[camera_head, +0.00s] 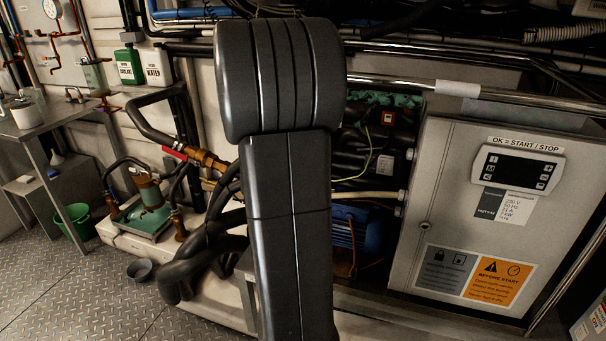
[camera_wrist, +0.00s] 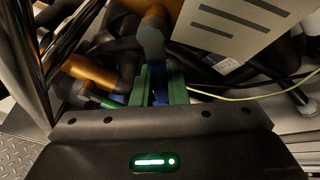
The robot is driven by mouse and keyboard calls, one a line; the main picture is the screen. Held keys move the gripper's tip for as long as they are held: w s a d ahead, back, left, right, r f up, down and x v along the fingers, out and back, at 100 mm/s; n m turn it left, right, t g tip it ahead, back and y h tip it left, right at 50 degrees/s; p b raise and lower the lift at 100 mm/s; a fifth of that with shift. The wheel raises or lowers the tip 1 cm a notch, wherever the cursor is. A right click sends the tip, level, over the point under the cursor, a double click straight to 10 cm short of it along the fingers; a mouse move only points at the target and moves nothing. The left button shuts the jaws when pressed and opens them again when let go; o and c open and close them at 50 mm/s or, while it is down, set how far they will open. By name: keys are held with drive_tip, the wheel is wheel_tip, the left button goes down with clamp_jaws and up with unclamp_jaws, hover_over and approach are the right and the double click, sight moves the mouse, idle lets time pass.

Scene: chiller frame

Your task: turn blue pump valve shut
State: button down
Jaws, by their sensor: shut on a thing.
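In the wrist view my gripper (camera_wrist: 160,88) shows as two green fingers close together. It is shut on the blue pump valve's handle (camera_wrist: 159,98), of which only a small dark blue part shows between and beside the fingers. Brass-coloured pipe fittings (camera_wrist: 92,70) lie to the left of the fingers, and a dark pipe end stands just beyond them. The handle's exact angle cannot be told. In the head view my own arm covers the middle, and the gripper and the blue valve are hidden behind it.
A red-handled valve (camera_head: 174,153) sits on a brass fitting left of my arm. Black hoses (camera_head: 190,272) bend below it. A grey control box (camera_head: 455,225) stands close on the right. A thin yellow-green wire (camera_wrist: 225,97) runs right of the fingers. Open floor (camera_head: 70,290) lies at left.

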drive_tip(key=shift+w+a+f+m+y+b, duration=0.2)
drive_tip(key=shift+a+f+m+y+b, duration=0.45)
drive_tip(key=shift+m+b, duration=0.35)
drive_tip(key=shift+w+a+f+m+t+y+b, duration=0.15)
drive_tip(key=shift+a+m+t+y+b, duration=0.45)
drive_tip(key=shift+b, duration=0.45)
drive_tip(key=shift+w+a+m+y+b, duration=0.2)
drive_tip(key=shift+a+m+y+b, duration=0.4)
drive_tip(key=shift+m+b, duration=0.35)
drive_tip(key=c, duration=1.4)
unclamp_jaws()
drive_tip(key=shift+c, duration=0.2)
